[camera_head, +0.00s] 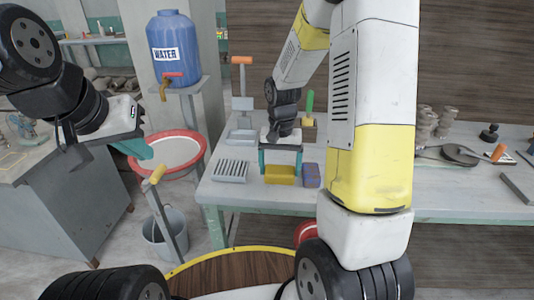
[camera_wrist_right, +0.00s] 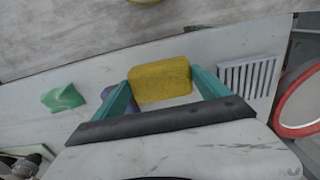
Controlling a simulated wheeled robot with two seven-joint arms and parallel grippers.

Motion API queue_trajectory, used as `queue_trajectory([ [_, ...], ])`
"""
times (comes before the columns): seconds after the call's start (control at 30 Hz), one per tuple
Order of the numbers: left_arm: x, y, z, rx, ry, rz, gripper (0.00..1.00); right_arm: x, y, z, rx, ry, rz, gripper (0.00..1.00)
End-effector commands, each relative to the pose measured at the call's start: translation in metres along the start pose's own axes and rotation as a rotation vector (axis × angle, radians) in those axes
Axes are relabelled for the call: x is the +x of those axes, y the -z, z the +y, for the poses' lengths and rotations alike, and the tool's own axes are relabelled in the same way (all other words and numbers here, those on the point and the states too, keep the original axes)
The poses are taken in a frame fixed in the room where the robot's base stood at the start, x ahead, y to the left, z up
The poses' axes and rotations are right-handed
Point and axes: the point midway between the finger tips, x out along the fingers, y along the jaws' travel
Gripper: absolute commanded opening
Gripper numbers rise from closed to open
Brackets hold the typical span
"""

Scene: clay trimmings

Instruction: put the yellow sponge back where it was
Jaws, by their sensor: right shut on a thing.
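The yellow sponge (camera_head: 280,175) is near the front edge of the table, between the teal fingers of my right gripper (camera_head: 281,168). It also shows in the right wrist view (camera_wrist_right: 160,80), between both fingertips (camera_wrist_right: 158,88). My right gripper is shut on it. I cannot tell whether the sponge touches the tabletop. A blue-purple block (camera_head: 311,175) stands close to its right in the head view. A white slatted rack (camera_head: 230,171) lies to its left. My left gripper (camera_head: 132,147) is off to the left, away from the table, and its jaw opening is unclear.
The table (camera_head: 460,198) carries a grey scoop-like tool (camera_head: 242,133) and a green-handled tool (camera_head: 309,103) behind the sponge. A red-rimmed basin (camera_head: 181,149), a water tank (camera_head: 173,48) and a bucket (camera_head: 164,239) stand to the left. My right arm hides part of the table.

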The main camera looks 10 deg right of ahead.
Motion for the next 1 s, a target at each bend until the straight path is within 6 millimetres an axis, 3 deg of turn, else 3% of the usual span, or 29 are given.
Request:
queue_trajectory([
  [0.1,0.0,0.0,0.0,0.0,0.0,0.0,0.0,0.004,0.03,-0.007,0.0,0.0,0.0,0.41],
  [0.3,0.0,0.0,0.0,0.0,0.0,0.0,0.0,0.005,0.055,-0.013,0.001,0.0,-0.001,0.41],
  [0.47,0.0,0.0,0.0,0.0,0.0,0.0,0.0,0.007,0.065,-0.016,0.0,0.001,0.0,0.41],
  [0.7,0.0,0.0,0.0,0.0,0.0,0.0,0.0,0.04,0.066,-0.016,-0.002,-0.001,-0.003,0.41],
  [1.0,0.0,0.0,0.0,0.0,0.0,0.0,0.0,0.043,0.066,-0.016,-0.001,0.0,-0.001,0.41],
])
